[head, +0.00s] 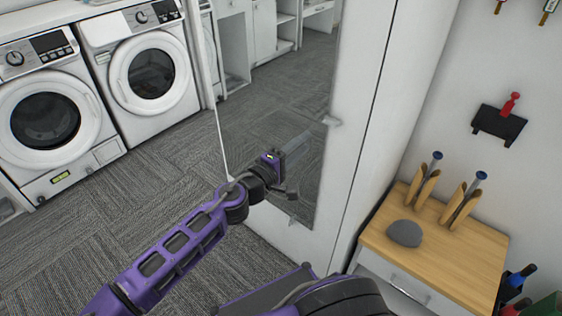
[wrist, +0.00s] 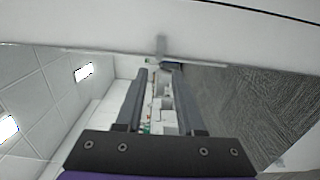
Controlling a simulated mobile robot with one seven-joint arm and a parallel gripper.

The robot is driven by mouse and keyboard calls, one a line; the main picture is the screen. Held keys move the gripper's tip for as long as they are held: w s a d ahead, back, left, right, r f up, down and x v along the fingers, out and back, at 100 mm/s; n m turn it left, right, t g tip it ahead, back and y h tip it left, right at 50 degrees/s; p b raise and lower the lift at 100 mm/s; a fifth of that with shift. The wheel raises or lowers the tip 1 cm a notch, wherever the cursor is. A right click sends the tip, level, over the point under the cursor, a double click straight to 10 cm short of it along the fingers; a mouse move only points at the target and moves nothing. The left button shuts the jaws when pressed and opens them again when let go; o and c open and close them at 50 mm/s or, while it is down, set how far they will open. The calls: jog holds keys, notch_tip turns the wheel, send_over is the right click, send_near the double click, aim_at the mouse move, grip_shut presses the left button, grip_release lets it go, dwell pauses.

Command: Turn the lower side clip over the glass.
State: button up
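The glass (head: 262,85) is a tall mirror pane set on a white panel (head: 372,120). A small light grey side clip (head: 331,121) sits at its right edge. In the wrist view the clip (wrist: 161,46) is ahead of the fingertips, near the glass edge and partly against the white panel. I cannot tell how far it laps the glass. My gripper (head: 308,138) is in front of the glass, just left of and below the clip. In the wrist view my gripper (wrist: 158,69) is open with a gap between its fingers, apart from the clip.
Another small clip (head: 292,221) is at the glass's bottom edge. To the right, a wooden-topped cabinet (head: 440,245) holds a grey rounded lump (head: 404,233) and wooden holders with blue-ended tools. Bottles (head: 518,280) stand beside it. Washing machines (head: 150,75) are at left. Carpet (head: 90,220) is clear.

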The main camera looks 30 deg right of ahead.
jog(key=v, duration=0.7)
jog(key=shift+s+a, duration=0.2)
jog(key=shift+a, duration=0.15)
